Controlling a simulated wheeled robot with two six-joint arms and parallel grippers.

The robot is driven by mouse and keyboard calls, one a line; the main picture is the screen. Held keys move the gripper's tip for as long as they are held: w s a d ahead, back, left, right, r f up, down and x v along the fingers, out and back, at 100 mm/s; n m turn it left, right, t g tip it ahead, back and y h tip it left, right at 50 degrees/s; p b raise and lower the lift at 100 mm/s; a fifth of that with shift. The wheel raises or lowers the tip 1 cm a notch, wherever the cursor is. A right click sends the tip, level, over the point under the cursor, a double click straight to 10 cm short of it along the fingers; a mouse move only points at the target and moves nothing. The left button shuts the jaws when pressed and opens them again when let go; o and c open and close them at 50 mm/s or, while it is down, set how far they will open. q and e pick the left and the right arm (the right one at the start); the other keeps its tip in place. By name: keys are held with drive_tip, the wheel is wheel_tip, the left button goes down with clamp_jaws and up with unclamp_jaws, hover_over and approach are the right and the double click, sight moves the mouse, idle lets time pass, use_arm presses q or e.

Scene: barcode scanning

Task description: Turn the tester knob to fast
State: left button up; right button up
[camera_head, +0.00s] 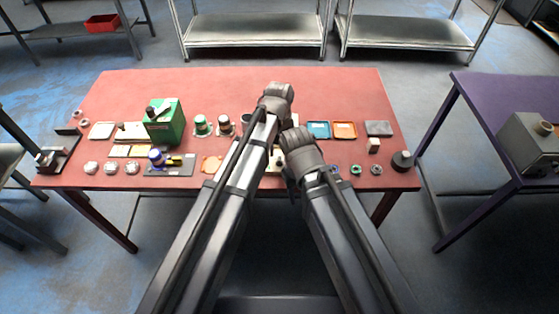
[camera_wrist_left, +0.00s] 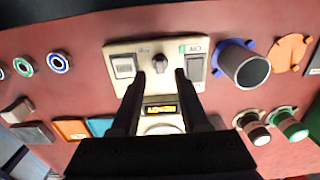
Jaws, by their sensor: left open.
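The tester is a beige panel (camera_wrist_left: 118,58) lying on the red table. In the left wrist view it carries a small dark knob (camera_wrist_left: 160,63) between two rocker switches, with a yellow-lit display (camera_wrist_left: 160,109) and a round pale part below. The setting of the knob is too small to read. My left gripper (camera_wrist_left: 160,78) is open, its two dark fingers on either side of the display and its tips just short of the knob, with nothing between them. In the head view my arms hide most of the tester. My right gripper (camera_head: 300,147) is beside the left arm; its fingers are hidden.
A green box (camera_head: 165,122) stands on the table's left half, with cups, trays and pucks around it. Orange and blue trays (camera_head: 318,130) and several rings lie to the right. A grey-blue cylinder (camera_wrist_left: 244,65) stands close beside the tester.

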sight(279, 161)
use_arm(q)
drive_tip(key=shift+f+b, duration=1)
drive_tip(key=shift+f, duration=0.5)
use_arm(e)
wheel_tip(279, 161, down, 3)
drive_tip(key=shift+r, duration=0.1)
use_arm(q)
drive_tip(key=shift+c, duration=0.2)
clamp_jaws()
